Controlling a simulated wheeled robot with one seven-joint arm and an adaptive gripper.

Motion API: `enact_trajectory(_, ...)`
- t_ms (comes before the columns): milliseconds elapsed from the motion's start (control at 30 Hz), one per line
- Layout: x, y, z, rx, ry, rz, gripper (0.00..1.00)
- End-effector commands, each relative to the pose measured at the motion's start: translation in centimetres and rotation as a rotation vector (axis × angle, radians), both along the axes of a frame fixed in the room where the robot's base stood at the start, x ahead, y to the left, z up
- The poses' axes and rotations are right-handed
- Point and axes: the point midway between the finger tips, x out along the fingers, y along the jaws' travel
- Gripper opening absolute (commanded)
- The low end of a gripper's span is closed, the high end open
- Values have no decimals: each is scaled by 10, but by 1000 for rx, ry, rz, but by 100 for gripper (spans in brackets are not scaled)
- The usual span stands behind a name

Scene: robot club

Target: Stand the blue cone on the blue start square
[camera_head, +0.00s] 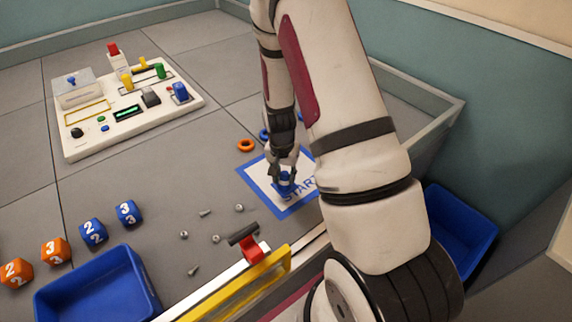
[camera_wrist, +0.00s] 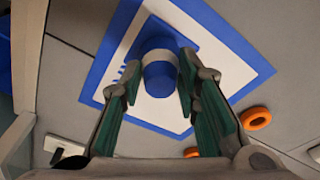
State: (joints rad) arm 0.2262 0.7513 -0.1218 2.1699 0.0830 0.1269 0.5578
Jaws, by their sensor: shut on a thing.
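The blue cone (camera_head: 285,187) has a white band and appears upright within the outline of the start square. In the wrist view the cone (camera_wrist: 160,78) shows from above, between the green-padded fingers. My gripper (camera_head: 284,170) points down and is shut on the cone; it also shows in the wrist view (camera_wrist: 158,72). The start square (camera_head: 257,186) is a white sheet with a blue border and the word START. My arm covers its right side in the head view. I cannot tell whether the cone's base touches the sheet.
Orange rings (camera_head: 246,145) (camera_wrist: 256,118) lie beside the square. Several small screws and nuts (camera_head: 239,208) lie to its left, with a red clamp (camera_head: 255,252) at the front edge. A control board (camera_head: 135,110), numbered dice (camera_head: 92,231) and a blue bin (camera_head: 100,290) are farther left.

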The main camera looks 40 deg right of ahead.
Motion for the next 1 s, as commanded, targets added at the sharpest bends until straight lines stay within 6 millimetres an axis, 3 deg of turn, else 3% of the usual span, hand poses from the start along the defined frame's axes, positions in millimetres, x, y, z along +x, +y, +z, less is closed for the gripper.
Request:
enact_trajectory(200, 40, -35, -6, 0, -1, -1, 1)
enact_trajectory(400, 62, -54, -8, 0, -1, 2, 1)
enact_trajectory(633, 72, -64, -10, 0, 0, 2, 1)
enact_trajectory(833, 71, -63, -39, 1, 4, 3, 1)
enact_trajectory(1000, 72, -63, -44, 0, 0, 4, 1)
